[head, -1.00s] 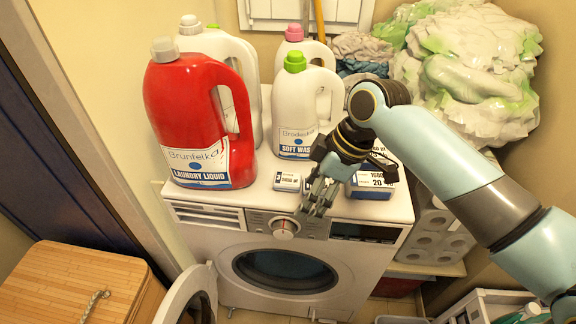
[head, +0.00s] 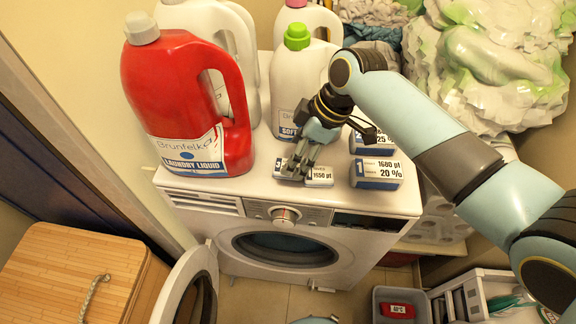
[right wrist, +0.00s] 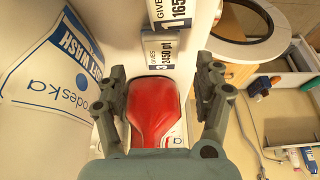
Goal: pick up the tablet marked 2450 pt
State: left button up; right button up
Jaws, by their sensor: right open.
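The tablet marked 2450 pt (right wrist: 162,54) is a small white block with dark print. In the right wrist view it lies just beyond the gap between my fingertips, apart from both. In the head view it is mostly hidden behind my right gripper (head: 292,168), which is low over the washer top. My right gripper also shows in the right wrist view (right wrist: 160,74), open with nothing between its fingers. A tablet marked 1650 pt (head: 319,176) lies close to the right of the fingers and shows in the wrist view (right wrist: 172,14). My left gripper is not in view.
A box marked 1680 pt (head: 377,174) and another marked 25 % (head: 372,141) stand to the right. A green-capped bottle (head: 297,75) is close behind the gripper. A red laundry bottle (head: 190,100) stands at left. The washer's front edge is near.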

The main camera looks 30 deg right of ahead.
jog(key=x, duration=0.4)
jog(key=shift+a+f, duration=0.1)
jog(key=shift+f, duration=0.2)
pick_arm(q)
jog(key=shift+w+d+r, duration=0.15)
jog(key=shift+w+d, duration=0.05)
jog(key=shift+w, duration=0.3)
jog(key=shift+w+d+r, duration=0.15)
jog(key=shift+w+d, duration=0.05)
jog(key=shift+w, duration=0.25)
pick_arm(e)
jog(key=shift+s, duration=0.1)
jog(key=shift+c, duration=0.4)
jog(key=c, duration=1.1)
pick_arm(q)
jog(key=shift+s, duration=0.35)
pick_arm(e)
jog(key=shift+o, duration=0.2)
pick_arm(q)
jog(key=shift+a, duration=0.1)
pick_arm(e)
jog(key=shift+r, duration=0.15)
